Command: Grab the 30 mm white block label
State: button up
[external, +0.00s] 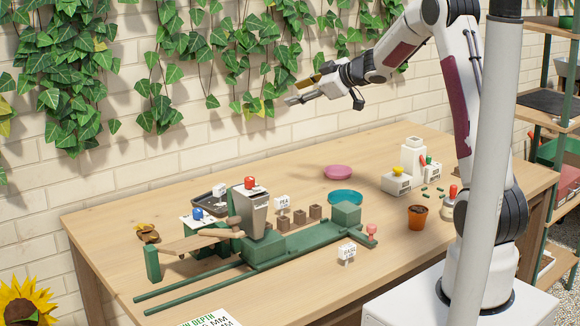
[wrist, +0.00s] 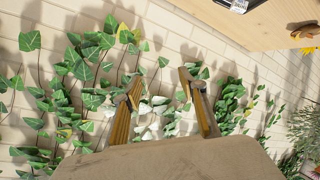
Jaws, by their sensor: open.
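Several small white block labels stand on the table in the external view. One label (external: 346,252) is at the front, right of the green rails. Another label, reading PEA (external: 282,202), stands behind the green fixture, and a third label (external: 219,191) is by the dark tray. I cannot make out which one reads 30 mm. My gripper (external: 297,92) is high above the back of the table, in front of the ivy wall, well apart from every label. It is open and empty.
A green fixture (external: 300,240) with a grey hopper (external: 249,208) fills the left middle of the table. A teal dish (external: 345,197), a pink dish (external: 338,172), an orange pot (external: 417,217) and a pink-topped stamp (external: 371,232) stand to the right. A printed sheet (external: 212,319) lies at the front.

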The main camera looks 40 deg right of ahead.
notch_tip(320, 180, down, 8)
jog(key=w+a+r+n+g+y, duration=0.1)
jog(key=n+g+y, duration=0.1)
jog(key=y, duration=0.1)
jog(key=n+g+y, duration=0.3)
jog(key=g+y, duration=0.3)
send_near(282, 208)
jog(key=shift+w+a+f, duration=0.1)
jog(key=shift+w+a, duration=0.5)
jog(key=shift+w, duration=0.25)
jog(key=shift+x, duration=1.3)
jog(key=shift+x, duration=2.6)
